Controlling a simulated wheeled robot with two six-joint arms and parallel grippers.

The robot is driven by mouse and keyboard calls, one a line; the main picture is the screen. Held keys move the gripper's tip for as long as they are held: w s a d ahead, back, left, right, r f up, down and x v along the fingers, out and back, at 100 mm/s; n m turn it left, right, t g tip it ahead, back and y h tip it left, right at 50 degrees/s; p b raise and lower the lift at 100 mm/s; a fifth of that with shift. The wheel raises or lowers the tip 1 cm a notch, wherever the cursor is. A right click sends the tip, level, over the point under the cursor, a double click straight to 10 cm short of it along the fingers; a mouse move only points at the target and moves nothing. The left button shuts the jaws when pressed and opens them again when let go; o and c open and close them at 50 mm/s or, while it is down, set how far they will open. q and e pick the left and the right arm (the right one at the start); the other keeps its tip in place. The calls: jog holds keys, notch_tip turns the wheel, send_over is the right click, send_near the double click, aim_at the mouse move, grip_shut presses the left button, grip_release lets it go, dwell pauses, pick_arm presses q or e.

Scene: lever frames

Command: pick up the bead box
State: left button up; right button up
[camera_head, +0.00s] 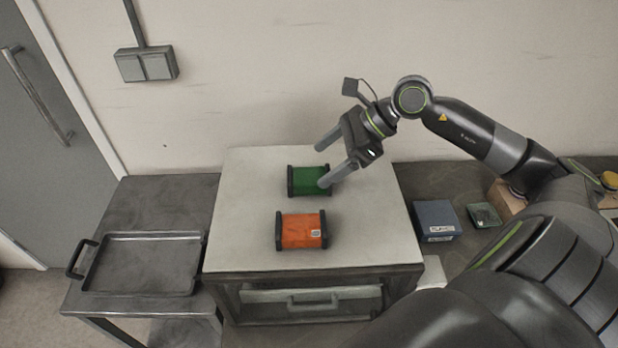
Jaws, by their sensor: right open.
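A green box (306,179) with black end caps lies on the light top of a cabinet (250,185). An orange box (300,232) with black end caps and a small pale label lies in front of it. I cannot tell from the picture which one is the bead box. My right gripper (322,165) is open at the green box, with one finger over its right end and the other behind it. I cannot tell whether the fingers touch the box. Nothing shows held between them. My left gripper is not in view.
A dark tray (140,264) with a handle lies on a lower metal table at left. A blue box (436,220) and a small green item (484,215) stand right of the cabinet. The wall is close behind. The cabinet top is clear around both boxes.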

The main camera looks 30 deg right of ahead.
aim_at(311, 174)
jog(key=shift+p+x, duration=1)
jog(key=shift+x, duration=0.55)
jog(key=shift+p+x, duration=0.35)
jog(key=shift+x, duration=0.95)
jog(key=shift+s+f, duration=0.1)
jog(key=shift+s, duration=0.1)
jog(key=c, duration=1.1)
jog(key=shift+c, duration=0.2)
